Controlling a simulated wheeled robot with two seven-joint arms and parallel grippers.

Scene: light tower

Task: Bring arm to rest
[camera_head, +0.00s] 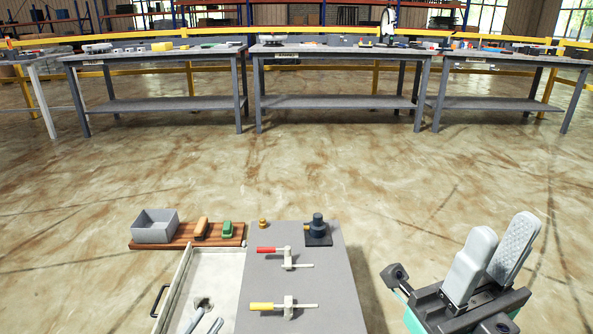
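My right gripper (506,229) is at the lower right, its two light grey fingers pointing up and away from me. A gap shows between the fingers, and nothing is seen between them. It is in the air, to the right of the grey worktop (330,279) and apart from it. My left gripper is not in view.
On the worktop are a red-handled part (285,254), a yellow-handled part (284,306), a dark round device (318,229) and a small brass piece (262,223). To its left are an open drawer (228,277) holding metallic items and a wooden board (178,234) with a grey bin (155,226). Floor (330,170) ahead is clear.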

